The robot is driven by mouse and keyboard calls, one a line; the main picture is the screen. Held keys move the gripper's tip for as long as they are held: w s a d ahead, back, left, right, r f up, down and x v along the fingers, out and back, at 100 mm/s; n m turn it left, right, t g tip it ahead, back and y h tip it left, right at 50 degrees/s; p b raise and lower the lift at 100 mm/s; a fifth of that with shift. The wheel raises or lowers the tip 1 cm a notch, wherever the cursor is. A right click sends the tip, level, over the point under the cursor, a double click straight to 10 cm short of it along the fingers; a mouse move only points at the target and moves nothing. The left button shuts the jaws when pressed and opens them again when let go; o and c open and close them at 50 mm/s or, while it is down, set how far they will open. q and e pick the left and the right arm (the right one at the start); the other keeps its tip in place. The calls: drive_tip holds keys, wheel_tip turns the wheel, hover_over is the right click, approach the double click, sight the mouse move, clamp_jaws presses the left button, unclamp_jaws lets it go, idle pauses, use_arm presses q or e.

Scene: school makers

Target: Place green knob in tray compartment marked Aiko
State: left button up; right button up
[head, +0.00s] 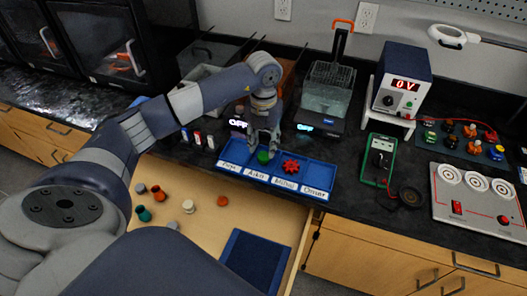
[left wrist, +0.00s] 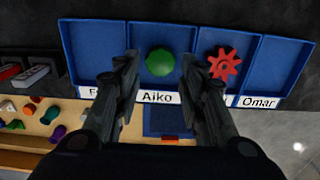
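The blue tray (head: 321,176) lies on the dark counter above an open drawer, its compartments carrying white name labels. The green knob (head: 263,157) sits in the compartment labelled Aiko, second from the left; it also shows in the left wrist view (left wrist: 160,62). A red gear (head: 291,166) lies in the compartment to its right. My left gripper (head: 264,143) is just above the green knob. In the left wrist view its fingers (left wrist: 163,72) are spread apart and empty, with the knob visible through the gap, apart from both fingers. My right gripper is not in view.
The open drawer (head: 200,240) holds several coloured knobs and a dark blue tray (head: 255,262). A clear-walled device (head: 328,95) stands behind the blue tray. A green meter (head: 379,160) and a power supply (head: 402,82) stand to the right.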

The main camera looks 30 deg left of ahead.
sight(264, 156)
use_arm(q)
wheel_tip(264, 156, up, 8)
drive_tip(key=shift+r+b, duration=0.2)
drive_tip(key=shift+b, duration=0.25)
